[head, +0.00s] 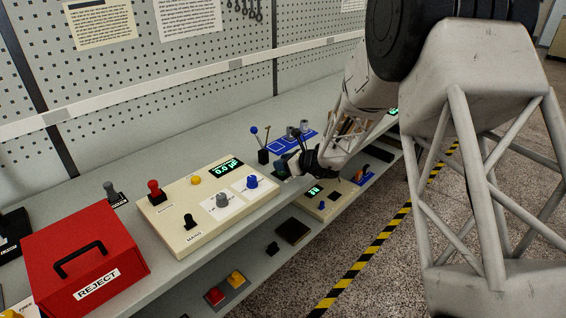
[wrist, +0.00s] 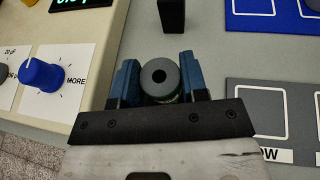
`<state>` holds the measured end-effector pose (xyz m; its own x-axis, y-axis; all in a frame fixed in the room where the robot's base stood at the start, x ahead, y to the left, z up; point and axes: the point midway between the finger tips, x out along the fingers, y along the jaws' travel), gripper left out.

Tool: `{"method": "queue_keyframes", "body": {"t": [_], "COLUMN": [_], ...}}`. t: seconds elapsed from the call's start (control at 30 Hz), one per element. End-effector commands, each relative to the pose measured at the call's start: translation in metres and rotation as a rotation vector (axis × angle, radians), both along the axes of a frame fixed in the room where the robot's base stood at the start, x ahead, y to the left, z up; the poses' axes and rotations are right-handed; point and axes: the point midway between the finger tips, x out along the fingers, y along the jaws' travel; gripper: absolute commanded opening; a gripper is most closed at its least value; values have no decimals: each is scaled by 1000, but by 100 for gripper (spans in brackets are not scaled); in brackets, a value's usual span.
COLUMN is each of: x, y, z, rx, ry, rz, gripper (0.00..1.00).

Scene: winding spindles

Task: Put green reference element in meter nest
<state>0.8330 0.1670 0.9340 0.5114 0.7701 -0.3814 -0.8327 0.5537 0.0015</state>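In the head view my gripper (head: 284,165) is just past the right end of the beige meter panel (head: 170,221); the element cannot be made out there. The panel's display (head: 226,167) is lit. I cannot pick out the meter nest for certain.
A blue knob (wrist: 41,74) stands left of my gripper, and a black upright post (wrist: 172,15) just beyond it. A grey mat with marked squares (wrist: 238,92) lies to the right, a blue mat (wrist: 240,18) behind. A red reject box (head: 84,258) stands at the left.

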Motion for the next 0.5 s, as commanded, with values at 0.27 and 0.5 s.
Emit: {"method": "queue_keyframes", "body": {"t": [0.27,0.5], "x": [0,0], "y": [0,0], "z": [0,2], "rx": [0,0], "ry": [0,0], "rz": [0,0], "gripper": [65,65]}}
